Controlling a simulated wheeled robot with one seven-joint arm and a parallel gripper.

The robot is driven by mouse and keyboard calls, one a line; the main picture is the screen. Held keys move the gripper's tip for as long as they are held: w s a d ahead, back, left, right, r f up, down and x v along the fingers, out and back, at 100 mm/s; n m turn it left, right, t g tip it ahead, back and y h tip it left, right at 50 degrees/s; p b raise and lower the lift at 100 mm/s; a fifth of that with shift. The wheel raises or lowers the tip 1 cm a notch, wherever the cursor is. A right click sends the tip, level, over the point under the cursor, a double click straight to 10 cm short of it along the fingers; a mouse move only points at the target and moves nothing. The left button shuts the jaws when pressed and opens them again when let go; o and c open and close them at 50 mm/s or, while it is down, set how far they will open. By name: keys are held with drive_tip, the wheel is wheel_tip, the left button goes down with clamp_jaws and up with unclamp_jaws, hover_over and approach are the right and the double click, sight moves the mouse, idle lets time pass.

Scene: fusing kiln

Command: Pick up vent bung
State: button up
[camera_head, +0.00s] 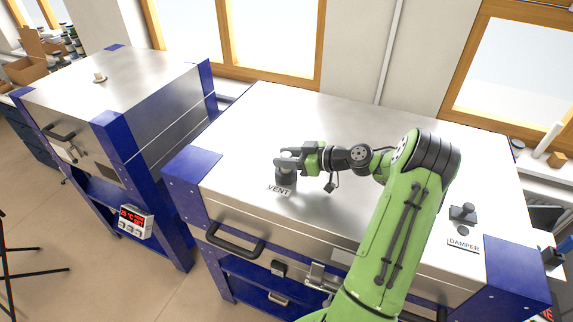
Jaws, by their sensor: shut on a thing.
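The vent bung (286,156) is a small pale grey piece behind the VENT label on the kiln's flat metal lid (330,120). My gripper (287,168) reaches in from the right and is shut on the bung. The dark fingers and a dark shape below them hide much of it. I cannot tell whether the bung is still seated in the lid or raised above it.
A black damper knob (463,213) stands on the lid at the right, behind a DAMPER label. A black handle (235,240) is on the kiln's front. A second kiln (120,80) stands at the left. The lid behind my gripper is clear.

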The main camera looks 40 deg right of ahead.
wheel_tip(320, 180, up, 10)
drive_tip(key=shift+r, duration=0.1)
idle(0.4)
